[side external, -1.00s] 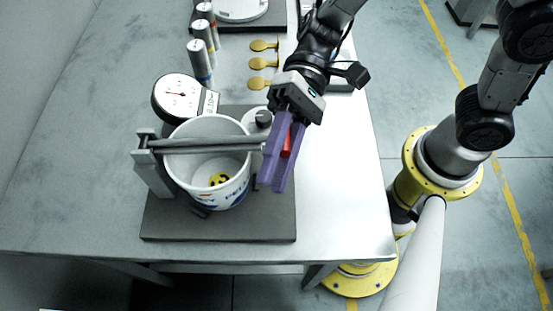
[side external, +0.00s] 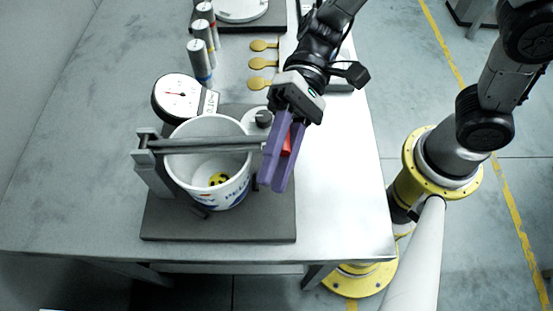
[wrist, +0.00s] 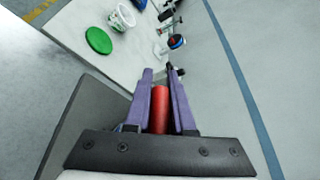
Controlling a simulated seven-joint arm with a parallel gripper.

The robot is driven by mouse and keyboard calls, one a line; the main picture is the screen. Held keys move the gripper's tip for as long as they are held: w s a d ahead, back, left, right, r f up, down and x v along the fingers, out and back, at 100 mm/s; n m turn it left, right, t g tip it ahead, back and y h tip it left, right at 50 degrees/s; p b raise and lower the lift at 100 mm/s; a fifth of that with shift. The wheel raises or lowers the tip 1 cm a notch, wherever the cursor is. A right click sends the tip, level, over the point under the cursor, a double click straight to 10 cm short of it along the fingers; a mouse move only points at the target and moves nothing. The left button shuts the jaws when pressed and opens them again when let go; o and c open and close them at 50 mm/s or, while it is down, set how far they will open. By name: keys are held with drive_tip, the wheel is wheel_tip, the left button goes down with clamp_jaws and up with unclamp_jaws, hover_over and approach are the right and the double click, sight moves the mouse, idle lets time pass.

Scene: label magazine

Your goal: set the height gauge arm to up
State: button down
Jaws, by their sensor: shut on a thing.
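The height gauge has a grey bar-shaped arm (side external: 215,144), hinged at a grey post (side external: 152,165) on its left. The arm lies about level across the top of a white bucket. Its red handle (side external: 288,142) is at the right end. My gripper (side external: 272,186) has purple fingers and is shut on this handle. In the wrist view the red handle (wrist: 159,108) runs between the two fingers (wrist: 160,75). The fingers hide part of the handle in the side view.
The white bucket (side external: 243,185) stands on a dark base plate (side external: 245,225), a yellow-and-black item inside. A dial gauge (side external: 178,97), a black knob (side external: 263,118), several cylinders (side external: 199,62) and yellow tags (side external: 262,64) are behind. The table's right side is clear.

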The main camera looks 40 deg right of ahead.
drive_tip(key=w+a+r+m+g+h, duration=0.25)
drive_tip(key=r+m, duration=0.25)
drive_tip(key=r, duration=0.7)
drive_tip(key=w+a+r, duration=0.5)
drive_tip(key=w+a, duration=0.4)
drive_tip(key=shift+w+a+r+t+h, duration=0.3)
drive_tip(key=shift+w+r+t+h, duration=0.05)
drive_tip(key=shift+r+t, duration=0.1)
drive_tip(key=c, duration=0.8)
unclamp_jaws()
drive_tip(key=shift+o, duration=0.2)
